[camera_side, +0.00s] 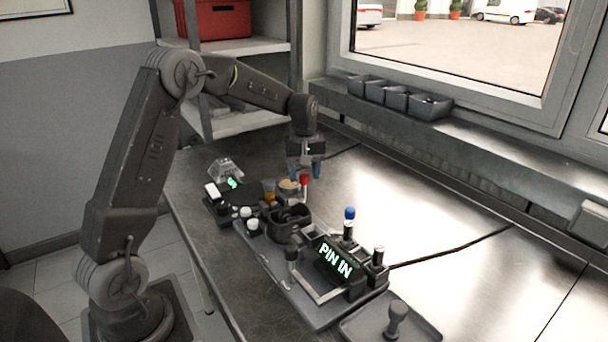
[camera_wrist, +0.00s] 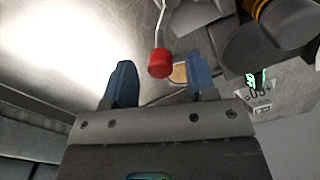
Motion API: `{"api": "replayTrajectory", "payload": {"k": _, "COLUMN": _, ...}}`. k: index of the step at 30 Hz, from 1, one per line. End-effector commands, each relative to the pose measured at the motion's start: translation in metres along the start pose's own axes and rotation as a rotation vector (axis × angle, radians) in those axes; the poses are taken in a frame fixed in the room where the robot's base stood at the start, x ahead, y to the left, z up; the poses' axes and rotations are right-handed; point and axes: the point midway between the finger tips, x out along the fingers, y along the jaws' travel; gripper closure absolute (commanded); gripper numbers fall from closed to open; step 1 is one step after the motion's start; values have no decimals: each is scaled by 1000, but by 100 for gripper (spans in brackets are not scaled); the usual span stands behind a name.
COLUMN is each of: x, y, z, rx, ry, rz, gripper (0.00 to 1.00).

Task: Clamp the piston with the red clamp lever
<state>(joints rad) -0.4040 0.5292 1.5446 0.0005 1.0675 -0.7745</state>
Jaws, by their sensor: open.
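The red clamp lever (camera_side: 304,180) stands up near the fixtures at the back of the bench in the side view. In the wrist view its red knob (camera_wrist: 160,63) sits on a thin metal rod, between and just beyond the blue fingertips. My gripper (camera_side: 305,172) is open above and around the knob's position; its two blue fingers (camera_wrist: 160,82) show apart in the wrist view. I cannot tell whether a finger touches the knob. A round tan-topped part (camera_side: 288,185) stands beside the lever. I cannot make out the piston for certain.
A fixture base with a "PIN IN" display (camera_side: 335,261) and a blue-knobbed lever (camera_side: 349,214) stands nearer the camera. A tray with a dark tool (camera_side: 396,318) lies at the front. Dark bins (camera_side: 428,106) line the window ledge.

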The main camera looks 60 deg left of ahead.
Motion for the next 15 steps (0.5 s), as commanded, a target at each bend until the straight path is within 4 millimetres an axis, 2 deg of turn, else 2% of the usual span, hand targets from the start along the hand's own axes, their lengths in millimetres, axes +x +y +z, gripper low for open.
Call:
{"api": "replayTrajectory", "payload": {"k": 3, "x": 7, "y": 0, "z": 0, "rx": 0, "ry": -1, "rz": -1, "gripper": 48}}
{"api": "replayTrajectory", "payload": {"k": 11, "x": 8, "y": 0, "z": 0, "rx": 0, "ry": 0, "rz": 0, "gripper": 48}}
{"api": "replayTrajectory", "payload": {"k": 15, "x": 8, "y": 0, "z": 0, "rx": 0, "ry": 0, "rz": 0, "gripper": 59}}
